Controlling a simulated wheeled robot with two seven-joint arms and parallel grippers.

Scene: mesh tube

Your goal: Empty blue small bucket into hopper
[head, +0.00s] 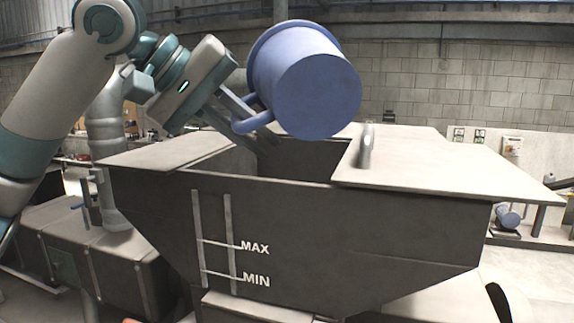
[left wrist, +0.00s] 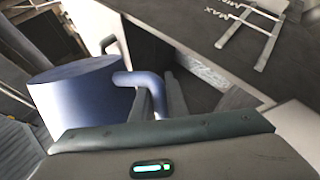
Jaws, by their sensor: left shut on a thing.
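The blue small bucket (head: 305,85) is in the air above the hopper opening in the head view. It is tilted well over, with its base toward me and its mouth facing up and away, so its inside is hidden. My left gripper (head: 262,135) is shut on the bucket's handle, at the bucket's left side. In the left wrist view the gripper (left wrist: 160,100) is around the blue handle and the bucket (left wrist: 85,95) is at the left. The grey hopper (head: 330,225) stands below, with MAX and MIN marks on its front. My right gripper is not in view.
A block wall stands behind.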

